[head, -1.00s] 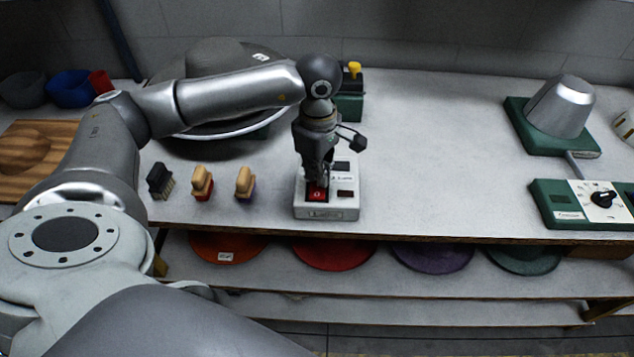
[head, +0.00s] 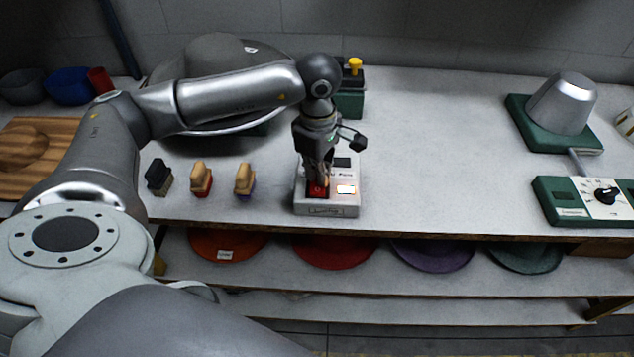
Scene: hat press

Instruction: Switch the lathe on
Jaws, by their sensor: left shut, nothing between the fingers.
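A light grey switch box (head: 327,211) stands near the front edge of the table. It has a red rocker switch (head: 317,191) and, to the right of that, a small lamp (head: 346,189) that glows bright. My left gripper (head: 319,182) points down with its fingers shut and empty, its tips at the red switch and partly hiding it. A large grey hat (head: 215,62) on a round metal-rimmed machine stands behind my left arm, which covers part of it. My right gripper is not in view.
Three small brushes (head: 201,179) stand left of the switch box. A green box with a yellow knob (head: 354,67) is behind the gripper. A green press with a grey cone (head: 562,104) and a dial panel (head: 604,197) are at the right. The table between is clear.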

